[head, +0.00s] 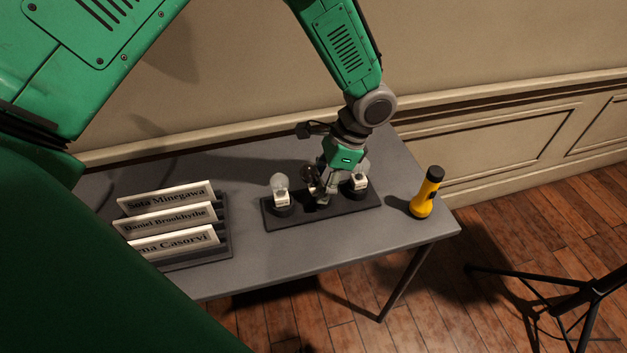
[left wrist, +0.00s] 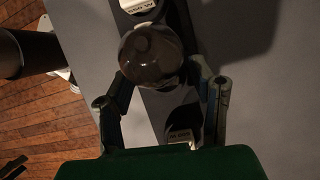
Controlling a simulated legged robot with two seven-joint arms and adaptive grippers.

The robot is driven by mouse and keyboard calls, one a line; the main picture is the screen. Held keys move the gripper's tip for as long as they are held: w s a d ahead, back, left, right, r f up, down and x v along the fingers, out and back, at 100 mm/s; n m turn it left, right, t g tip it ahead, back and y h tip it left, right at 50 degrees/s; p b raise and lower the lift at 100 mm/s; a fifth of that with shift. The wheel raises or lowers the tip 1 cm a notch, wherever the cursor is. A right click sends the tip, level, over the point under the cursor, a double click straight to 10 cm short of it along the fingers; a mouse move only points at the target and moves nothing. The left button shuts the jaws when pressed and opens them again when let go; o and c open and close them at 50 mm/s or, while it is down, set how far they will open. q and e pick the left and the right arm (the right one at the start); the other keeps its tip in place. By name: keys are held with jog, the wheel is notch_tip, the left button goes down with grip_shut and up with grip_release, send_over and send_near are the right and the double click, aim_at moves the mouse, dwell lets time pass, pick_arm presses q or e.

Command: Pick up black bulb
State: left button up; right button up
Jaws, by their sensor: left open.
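The black bulb, a round dark glass bulb (left wrist: 151,55), shows in the left wrist view between and just beyond my left gripper's fingers (left wrist: 162,98). In the head view the dark bulb (head: 308,173) is partly hidden by my left gripper (head: 319,192), which points down over the middle of a black stand (head: 318,215). The fingers are open, one on each side of the bulb; I cannot tell whether they touch it. A clear bulb (head: 279,182) stands at the stand's left end. My right gripper is not in view.
A white labelled holder (head: 359,183) is at the stand's right end, partly behind my gripper. A yellow flashlight (head: 424,195) stands near the desk's right edge. Name plates (head: 170,218) in a rack are at left. The desk front (head: 300,250) is clear. A black tripod stand (head: 560,300) is at right.

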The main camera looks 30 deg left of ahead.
aim_at(312, 165)
pick_arm(q)
jog(key=shift+s+d+f, duration=0.1)
jog(key=shift+d+f, duration=0.2)
jog(key=shift+d, duration=0.15)
jog(key=shift+a, duration=0.4)
jog(key=shift+c, duration=0.5)
jog(key=shift+s+a+f, duration=0.1)
jog(key=shift+a+f, duration=0.05)
jog(key=shift+a, duration=0.65)
grip_shut()
jog(key=shift+d+r, duration=0.2)
jog(key=shift+d, duration=0.35)
jog(key=r, duration=0.5)
jog(key=r+p, duration=0.1)
jog(key=r, duration=0.2)
jog(key=shift+a+r, duration=0.25)
jog(key=shift+r, duration=0.05)
jog(key=shift+d+r, duration=0.3)
jog(key=shift+r, duration=0.3)
